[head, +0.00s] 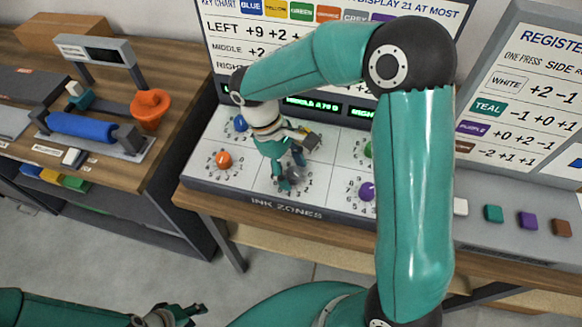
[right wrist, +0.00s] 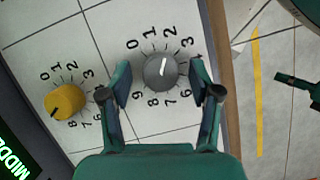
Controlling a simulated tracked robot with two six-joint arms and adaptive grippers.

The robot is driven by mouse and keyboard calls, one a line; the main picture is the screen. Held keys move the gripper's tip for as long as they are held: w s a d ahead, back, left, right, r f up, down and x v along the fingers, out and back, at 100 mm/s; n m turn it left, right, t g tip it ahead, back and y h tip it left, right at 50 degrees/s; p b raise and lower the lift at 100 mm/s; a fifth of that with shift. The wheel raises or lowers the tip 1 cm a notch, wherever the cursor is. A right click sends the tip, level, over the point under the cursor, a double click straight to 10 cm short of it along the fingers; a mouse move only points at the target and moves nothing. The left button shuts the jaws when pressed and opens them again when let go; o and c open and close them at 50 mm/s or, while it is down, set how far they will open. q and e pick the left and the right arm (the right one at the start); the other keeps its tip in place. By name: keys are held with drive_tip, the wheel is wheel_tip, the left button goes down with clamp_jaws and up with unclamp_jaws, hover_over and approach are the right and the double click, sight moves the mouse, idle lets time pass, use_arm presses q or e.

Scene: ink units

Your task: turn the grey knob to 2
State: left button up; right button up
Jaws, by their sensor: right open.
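The grey knob (right wrist: 158,74) is in the upper middle of the right wrist view, on a white panel with a ring of digits. Its white pointer line points up and slightly right, at the 2. My right gripper (right wrist: 159,72) is open, with one finger on each side of the knob and a gap to it on both sides. One finger hides part of the digit ring at the right. In the head view my right gripper (head: 288,178) is over the panel's front middle and largely hides the grey knob. My left gripper (head: 182,312) is at the lower left, far from the panel.
A yellow knob (right wrist: 65,102) sits left of the grey one. The panel (head: 225,183) also carries orange (head: 223,159), blue (head: 240,123) and purple (head: 367,190) knobs. A register unit with coloured buttons (head: 494,213) stands at the right, a wooden bench (head: 140,178) at the left.

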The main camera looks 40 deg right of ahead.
drive_tip(key=v, duration=1.2)
drive_tip(key=shift+f, duration=0.1)
